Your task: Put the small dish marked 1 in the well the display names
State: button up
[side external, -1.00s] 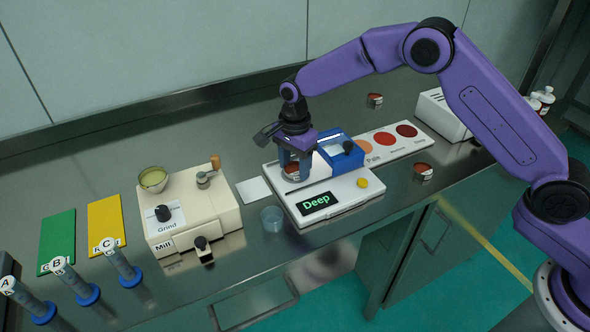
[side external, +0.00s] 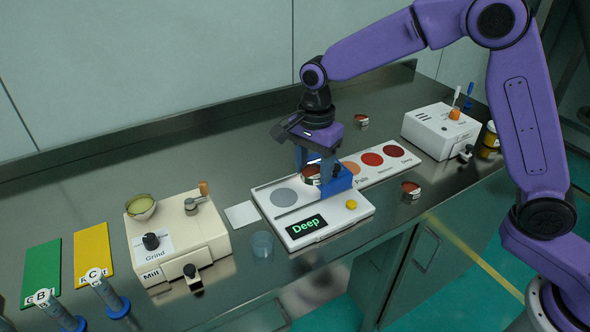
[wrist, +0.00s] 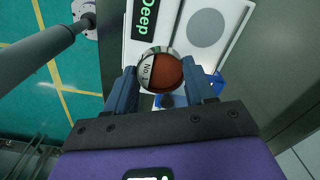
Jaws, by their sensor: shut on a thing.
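My gripper (side external: 312,170) is shut on a small dish (side external: 311,174) with red-brown contents. In the wrist view the dish (wrist: 160,72) sits between the fingers, its white label reading "No.1". It is held above the white device (side external: 333,222), near its blue part (side external: 341,181). The device's display (side external: 306,226) reads "Deep" in green. A pale strip (side external: 366,184) behind it to the right has three round wells: light orange (side external: 350,167), red (side external: 372,159) and dark red (side external: 394,151). The label by the orange one starts "Pal"; the other labels are too small to read.
Two other small dishes stand on the bench, one behind the strip (side external: 361,121) and one in front (side external: 410,191). A white machine (side external: 438,132) is beyond the strip's right end. The mill (side external: 178,245) and a clear cup (side external: 262,244) are to the left.

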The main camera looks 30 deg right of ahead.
jog(key=s+d+r, duration=0.2)
jog(key=s, duration=0.3)
jog(key=w+d+m, duration=0.1)
jog(key=d+m, duration=0.8)
jog(key=d, duration=2.1)
send_over(393, 151)
jog(key=f, duration=0.9)
jog(key=shift+s+f, duration=0.3)
jog(key=shift+w+f, duration=0.15)
jog(key=shift+f, duration=1.65)
jog(key=shift+c, duration=0.7)
